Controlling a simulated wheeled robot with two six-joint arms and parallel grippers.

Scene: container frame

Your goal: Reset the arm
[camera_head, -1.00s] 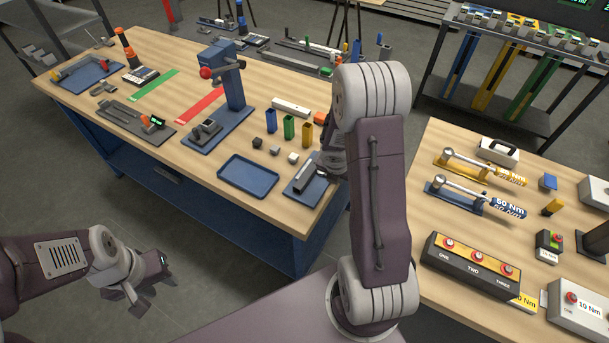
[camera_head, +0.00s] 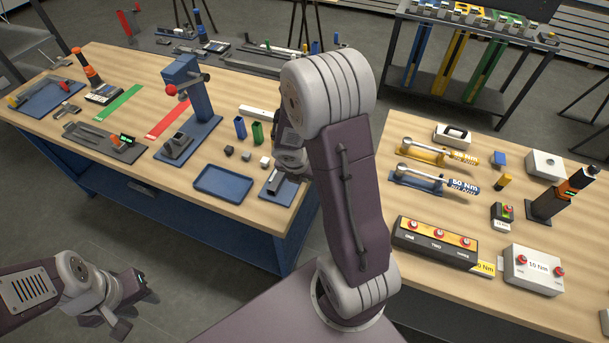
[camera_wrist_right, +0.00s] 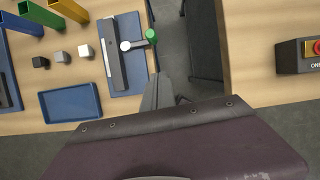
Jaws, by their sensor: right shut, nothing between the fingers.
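My right arm (camera_head: 345,185) stands bent in front of me, and its grey elbow covers part of the left bench. My left gripper (camera_head: 132,307) hangs low at the lower left, above the floor and clear of the bench. It appears empty; its finger gap is unclear.
The left bench (camera_head: 110,165) bears a blue empty tray (camera_head: 223,182), a blue press stand (camera_head: 195,105) and colored bins (camera_head: 240,128). The right bench (camera_head: 390,200) holds torque wrenches (camera_head: 432,180) and a three-button box (camera_head: 435,240). A floor gap separates the benches.

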